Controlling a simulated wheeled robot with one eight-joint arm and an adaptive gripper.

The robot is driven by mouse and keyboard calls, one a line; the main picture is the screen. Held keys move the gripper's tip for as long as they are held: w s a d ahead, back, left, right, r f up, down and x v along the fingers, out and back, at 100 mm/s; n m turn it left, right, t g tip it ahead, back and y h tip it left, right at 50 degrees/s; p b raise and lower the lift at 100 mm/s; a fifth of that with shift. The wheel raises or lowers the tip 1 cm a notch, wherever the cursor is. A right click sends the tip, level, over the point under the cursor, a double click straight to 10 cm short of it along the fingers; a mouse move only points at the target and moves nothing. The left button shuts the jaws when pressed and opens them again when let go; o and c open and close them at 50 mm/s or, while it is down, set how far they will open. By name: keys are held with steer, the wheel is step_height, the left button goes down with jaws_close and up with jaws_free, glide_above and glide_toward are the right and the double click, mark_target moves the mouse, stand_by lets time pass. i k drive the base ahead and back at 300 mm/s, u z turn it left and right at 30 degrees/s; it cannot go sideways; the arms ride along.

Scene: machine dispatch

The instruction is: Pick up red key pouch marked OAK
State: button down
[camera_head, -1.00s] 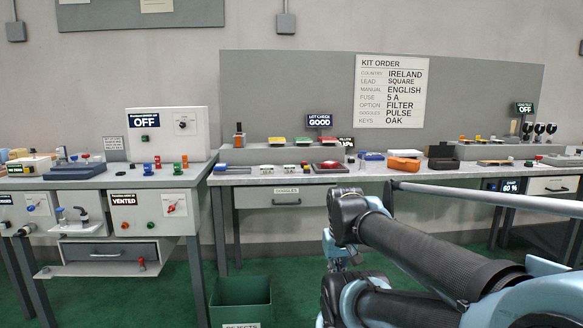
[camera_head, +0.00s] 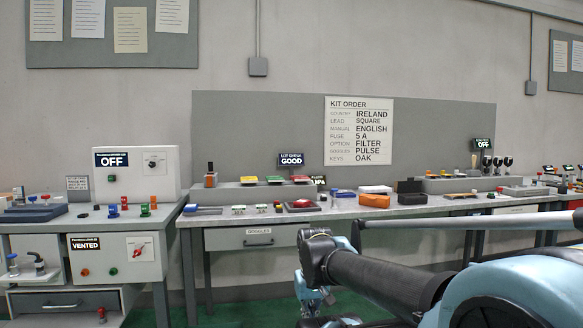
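I cannot make out any pouch marked OAK; the lettering on the small bench items is too small to read. A red flat item (camera_head: 300,179) lies on the raised back ledge of the long bench, right of a green one (camera_head: 275,179) and a yellow one (camera_head: 249,180). A larger red item on a dark base (camera_head: 302,205) sits in front of them on the bench top. I cannot tell if either red thing is the pouch. My arm crosses the lower right, well in front of the bench.
The kit order sign (camera_head: 359,130) reads KEYS OAK. The long bench (camera_head: 215,221) also holds an orange box (camera_head: 374,201) and a dark holder (camera_head: 410,198). A control bench (camera_head: 60,227) stands at left, with a gap between.

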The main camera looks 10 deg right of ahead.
mark_target(301, 203)
steer(key=u, duration=1.4)
steer(key=k, duration=0.6)
steer(key=z, duration=1.4)
steer(key=i, duration=1)
